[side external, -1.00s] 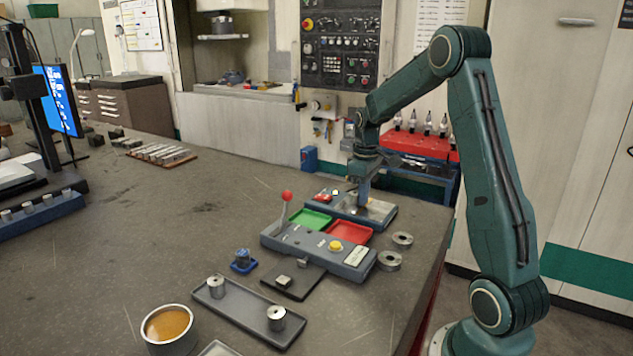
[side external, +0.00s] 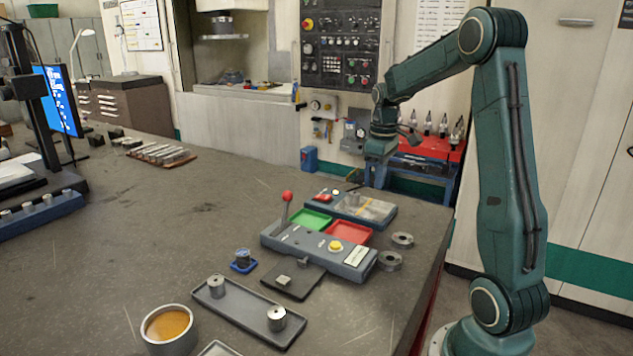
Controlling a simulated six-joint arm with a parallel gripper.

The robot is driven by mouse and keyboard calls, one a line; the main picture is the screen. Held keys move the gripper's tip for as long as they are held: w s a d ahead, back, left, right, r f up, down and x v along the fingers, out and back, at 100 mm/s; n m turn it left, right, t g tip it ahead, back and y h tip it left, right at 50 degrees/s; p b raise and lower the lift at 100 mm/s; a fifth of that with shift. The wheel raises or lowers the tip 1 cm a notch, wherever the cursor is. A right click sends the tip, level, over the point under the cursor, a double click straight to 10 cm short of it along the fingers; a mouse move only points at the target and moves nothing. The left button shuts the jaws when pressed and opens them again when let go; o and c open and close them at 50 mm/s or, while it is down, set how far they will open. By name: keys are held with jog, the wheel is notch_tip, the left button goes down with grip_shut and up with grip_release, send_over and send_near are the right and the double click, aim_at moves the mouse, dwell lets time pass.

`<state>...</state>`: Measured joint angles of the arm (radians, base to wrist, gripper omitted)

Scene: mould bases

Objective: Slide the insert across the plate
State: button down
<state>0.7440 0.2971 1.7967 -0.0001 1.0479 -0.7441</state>
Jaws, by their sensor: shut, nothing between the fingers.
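A dark square plate (side external: 307,283) lies on the bench in front of the grey control box. A small light metal block (side external: 284,281), which looks like the insert, sits on the plate, left of its middle. A small dark upright piece (side external: 303,263) stands at the plate's back edge. My gripper (side external: 376,184) is shut and empty, raised above the back right of the bench, behind the grey fixture (side external: 322,209). It is well apart from the plate and the block. Its fingertips are small and hard to make out.
A grey tray (side external: 242,314) and an orange-filled bowl (side external: 168,328) are in front. The bench's left middle is clear.

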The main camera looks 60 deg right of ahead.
jog(key=shift+r, duration=2.05)
jog(key=shift+a, duration=0.1)
jog(key=s+a+r+t+h, duration=0.1)
jog(key=s+a+r, duration=0.15)
jog(key=a, duration=0.65)
jog(key=s+a+r+t, duration=0.1)
jog(key=a+r+t, duration=0.15)
jog(key=a, duration=0.65)
jog(key=s+a+f+t+y, duration=0.1)
jog(key=s+a+t, duration=0.1)
jog(key=s+a, duration=0.7)
jog(key=shift+s+a+f, duration=0.35)
jog(key=shift+a+f, duration=0.05)
jog(key=shift+a, duration=0.25)
